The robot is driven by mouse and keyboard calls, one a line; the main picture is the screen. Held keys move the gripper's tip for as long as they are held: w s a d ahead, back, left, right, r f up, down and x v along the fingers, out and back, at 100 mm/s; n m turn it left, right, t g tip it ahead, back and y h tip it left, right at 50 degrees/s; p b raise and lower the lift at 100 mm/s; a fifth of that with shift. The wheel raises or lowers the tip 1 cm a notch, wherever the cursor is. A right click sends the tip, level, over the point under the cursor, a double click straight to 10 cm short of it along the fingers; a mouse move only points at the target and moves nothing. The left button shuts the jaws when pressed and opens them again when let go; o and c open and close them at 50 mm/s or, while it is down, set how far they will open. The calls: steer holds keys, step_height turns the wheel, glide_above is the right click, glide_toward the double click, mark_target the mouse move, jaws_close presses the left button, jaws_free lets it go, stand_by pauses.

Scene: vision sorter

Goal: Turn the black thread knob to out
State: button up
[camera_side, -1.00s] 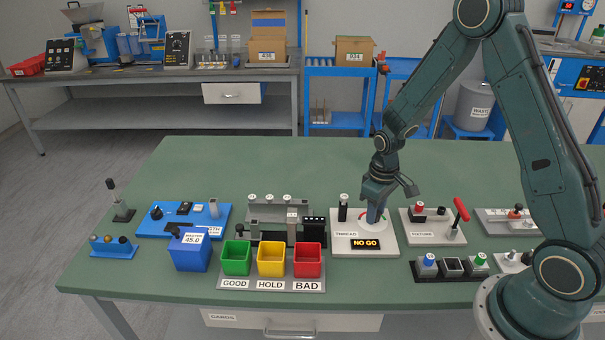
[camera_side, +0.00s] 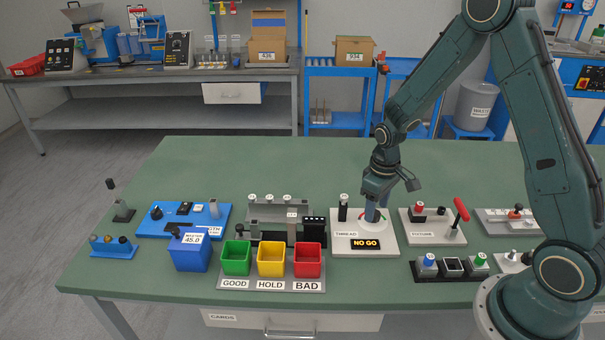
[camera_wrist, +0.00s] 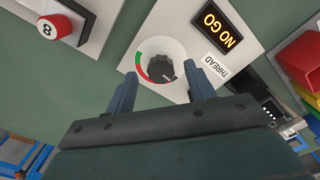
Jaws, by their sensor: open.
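The black thread knob (camera_wrist: 161,68) sits in a round white dial with a green and red arc, on the white thread station (camera_wrist: 225,62). In the wrist view my gripper (camera_wrist: 163,74) is open, with one finger on each side of the knob and a gap to both. In the side view my gripper (camera_side: 374,208) is above the white thread station (camera_side: 385,236). The knob is hidden there behind the fingers. The station's display (camera_side: 366,244) reads NO GO.
The red bin (camera_side: 308,262) is left of the station. The fixture station with a red lever (camera_side: 460,211) stands close on the right. The green table behind is clear.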

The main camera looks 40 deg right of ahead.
mark_target(376, 215)
step_height(376, 215, up, 12)
stand_by(0.6)
steer(key=shift+r, duration=0.15)
steer(key=s+a+r+t, duration=0.2)
steer(key=s+a+r, duration=0.2)
steer(key=s+r, duration=0.3)
steer(key=s+a+r+m+t, duration=0.1)
steer(key=s+a+r+t, duration=0.2)
steer(key=s, duration=0.9)
steer(key=shift+s+a+r+t, duration=0.3)
steer(key=shift+a+r, duration=0.65)
steer(key=shift+r, duration=1.45)
